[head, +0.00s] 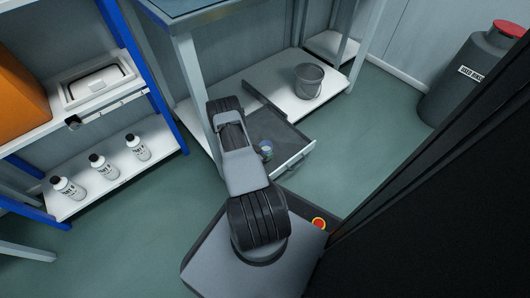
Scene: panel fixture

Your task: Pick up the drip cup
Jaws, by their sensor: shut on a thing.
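A small round, pale-and-bluish thing (266,150) shows just right of my arm, over the open drawer (285,138). It is partly hidden by the arm and too small to tell whether it is the drip cup or a part of my wrist. My arm reaches from its base up to the drawer's left side. My gripper is hidden behind the arm, so its fingers and anything between them do not show. I cannot tell whether the small thing touches the drawer.
A grey bucket (309,81) stands on the bench's lower shelf (330,98). A blue-posted rack at left holds several white bottles (103,166), a white bin (97,84) and an orange box (18,88). A grey cylinder (470,78) stands at right. Floor right of the drawer is clear.

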